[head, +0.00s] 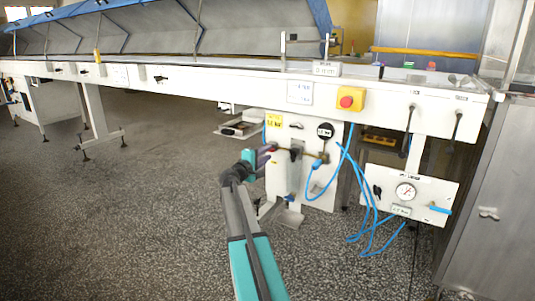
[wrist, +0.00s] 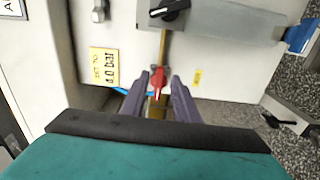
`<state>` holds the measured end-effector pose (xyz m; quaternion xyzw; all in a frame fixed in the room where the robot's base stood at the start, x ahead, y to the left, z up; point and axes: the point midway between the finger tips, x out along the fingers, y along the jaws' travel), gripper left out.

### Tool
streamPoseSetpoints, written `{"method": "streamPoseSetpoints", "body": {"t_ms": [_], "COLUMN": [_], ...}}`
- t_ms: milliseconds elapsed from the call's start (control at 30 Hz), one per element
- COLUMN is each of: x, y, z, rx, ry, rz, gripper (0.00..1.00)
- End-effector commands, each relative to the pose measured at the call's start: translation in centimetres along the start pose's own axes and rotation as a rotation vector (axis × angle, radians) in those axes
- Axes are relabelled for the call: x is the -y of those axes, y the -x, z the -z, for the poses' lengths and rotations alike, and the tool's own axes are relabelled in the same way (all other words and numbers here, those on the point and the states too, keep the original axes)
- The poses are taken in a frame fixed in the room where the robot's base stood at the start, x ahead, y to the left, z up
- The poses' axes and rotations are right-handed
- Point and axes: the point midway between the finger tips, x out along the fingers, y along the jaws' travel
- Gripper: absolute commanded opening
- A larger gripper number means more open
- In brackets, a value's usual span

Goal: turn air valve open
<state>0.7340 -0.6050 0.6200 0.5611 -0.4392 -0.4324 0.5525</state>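A small red valve handle (wrist: 158,80) sits on a brass pipe in the wrist view and appears roughly in line with that pipe. My gripper (wrist: 160,76) has its two purple fingers apart, one on each side of the red handle. Gaps seem to show between handle and fingers; contact is not clear. In the head view, my gripper (head: 270,148) is at the left part of the white valve panel (head: 322,190) under the machine's beam.
A yellow label (wrist: 105,67) and a black knob (wrist: 170,10) are near the fingers. Blue hoses (head: 362,205) hang right of the panel. A second panel (head: 376,178) carries a pressure gauge (head: 406,191) and a blue handle (head: 439,208). The floor on the left is clear.

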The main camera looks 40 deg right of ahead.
Motion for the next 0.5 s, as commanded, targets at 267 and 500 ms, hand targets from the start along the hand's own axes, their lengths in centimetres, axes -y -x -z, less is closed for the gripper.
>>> {"method": "streamPoseSetpoints", "body": {"t_ms": [267, 500], "x": [-0.2, -0.2], "y": [3.5, 6.8], "z": [-0.1, -0.1], "rx": [-0.001, -0.002], "ry": [0.001, 0.000], "rz": [0.001, 0.001], "gripper": [0.28, 0.28]}}
